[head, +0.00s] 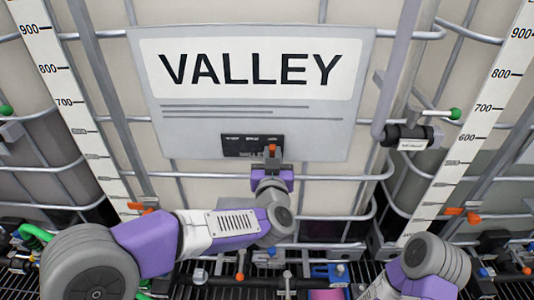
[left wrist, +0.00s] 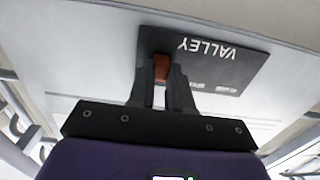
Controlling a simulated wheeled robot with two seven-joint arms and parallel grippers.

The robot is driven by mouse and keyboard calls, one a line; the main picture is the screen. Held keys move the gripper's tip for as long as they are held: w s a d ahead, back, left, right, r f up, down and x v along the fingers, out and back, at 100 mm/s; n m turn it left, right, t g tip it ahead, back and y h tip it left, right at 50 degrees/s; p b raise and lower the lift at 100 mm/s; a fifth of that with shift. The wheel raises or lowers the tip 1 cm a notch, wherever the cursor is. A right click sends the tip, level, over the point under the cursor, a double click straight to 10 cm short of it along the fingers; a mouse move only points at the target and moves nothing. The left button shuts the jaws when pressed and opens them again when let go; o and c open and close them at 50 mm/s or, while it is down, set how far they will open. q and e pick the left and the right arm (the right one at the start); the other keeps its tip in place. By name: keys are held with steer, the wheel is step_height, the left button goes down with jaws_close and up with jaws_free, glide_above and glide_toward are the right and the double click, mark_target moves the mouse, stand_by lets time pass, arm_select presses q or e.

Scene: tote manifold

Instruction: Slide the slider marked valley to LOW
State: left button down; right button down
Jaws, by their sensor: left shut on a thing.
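The slider is a black plate (head: 238,146) marked VALLEY on the grey board under the large VALLEY sign. It also shows upside down in the left wrist view (left wrist: 215,66). Its orange knob (left wrist: 162,66) is near the plate's right end in the head view, where a bit of the knob (head: 272,148) shows. Small labels along the plate are too small to read. My left gripper (head: 271,162) is in front of the plate, and in the left wrist view its fingertips (left wrist: 162,78) are shut on the knob. My right gripper is out of view.
The VALLEY sign board (head: 200,130) is fixed to a tote cage with metal bars. A grey pipe with a black valve (head: 412,138) stands to the right. Gauge strips (head: 85,125) flank the cage. Pipes and fittings lie low in front.

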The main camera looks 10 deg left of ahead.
arm_select(q)
steer(key=shift+d, duration=0.25)
steer(key=c, duration=1)
jaws_free()
steer(key=shift+d, duration=0.1)
steer(key=shift+c, duration=0.2)
steer(key=shift+s, duration=0.15)
steer(key=s+b, duration=0.1)
steer(key=s, duration=0.6)
steer(key=shift+s+d, duration=0.15)
steer(key=shift+d, duration=0.1)
